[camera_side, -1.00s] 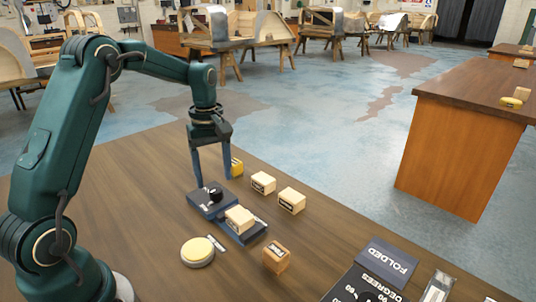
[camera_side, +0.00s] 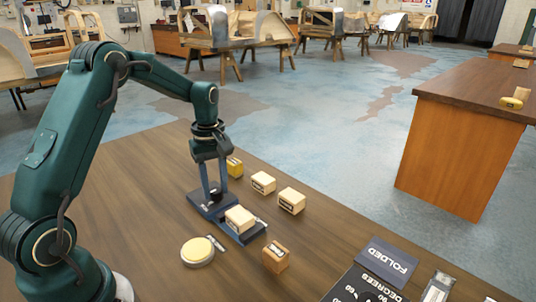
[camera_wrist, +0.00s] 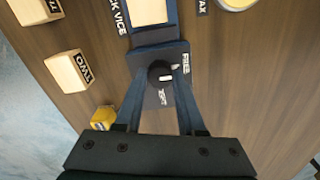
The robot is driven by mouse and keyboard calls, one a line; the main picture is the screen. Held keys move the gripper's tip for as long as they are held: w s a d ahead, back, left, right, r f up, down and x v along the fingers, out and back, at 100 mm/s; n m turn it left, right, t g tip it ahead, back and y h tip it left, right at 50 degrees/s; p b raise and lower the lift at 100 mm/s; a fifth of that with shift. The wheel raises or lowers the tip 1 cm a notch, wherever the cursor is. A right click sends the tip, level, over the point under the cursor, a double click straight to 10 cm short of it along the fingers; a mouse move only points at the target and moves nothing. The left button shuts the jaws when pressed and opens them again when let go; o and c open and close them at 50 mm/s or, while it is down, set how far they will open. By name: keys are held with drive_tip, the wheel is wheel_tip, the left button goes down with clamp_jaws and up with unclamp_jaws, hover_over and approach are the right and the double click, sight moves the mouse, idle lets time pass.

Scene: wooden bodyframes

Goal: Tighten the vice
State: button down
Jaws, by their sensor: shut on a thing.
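The dark blue vice (camera_side: 250,236) lies on the wooden table with a pale wooden block (camera_side: 239,219) in it. The block also shows at the top of the wrist view (camera_wrist: 149,12). At the vice's near end in the wrist view is a round black knob (camera_wrist: 158,72). Its white mark points right, towards the label FREE (camera_wrist: 186,63). A second label below the knob is hard to read. My gripper (camera_side: 214,196) is down at the vice, its two blue fingers shut on the knob from either side. The fingers mostly hide the knob in the side view.
Two pale blocks (camera_side: 263,183) (camera_side: 292,201) and a yellow block (camera_side: 235,167) stand behind the vice.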

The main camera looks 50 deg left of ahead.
drive_tip(key=shift+m, duration=0.3)
drive_tip(key=m, duration=0.4)
drive_tip(key=shift+m, duration=0.3)
drive_tip(key=m, duration=0.4)
drive_tip(key=shift+m, duration=0.3)
drive_tip(key=m, duration=0.5)
drive_tip(key=shift+d+m, duration=0.1)
drive_tip(key=shift+m, duration=2.4)
drive_tip(key=c, duration=0.5)
unclamp_jaws()
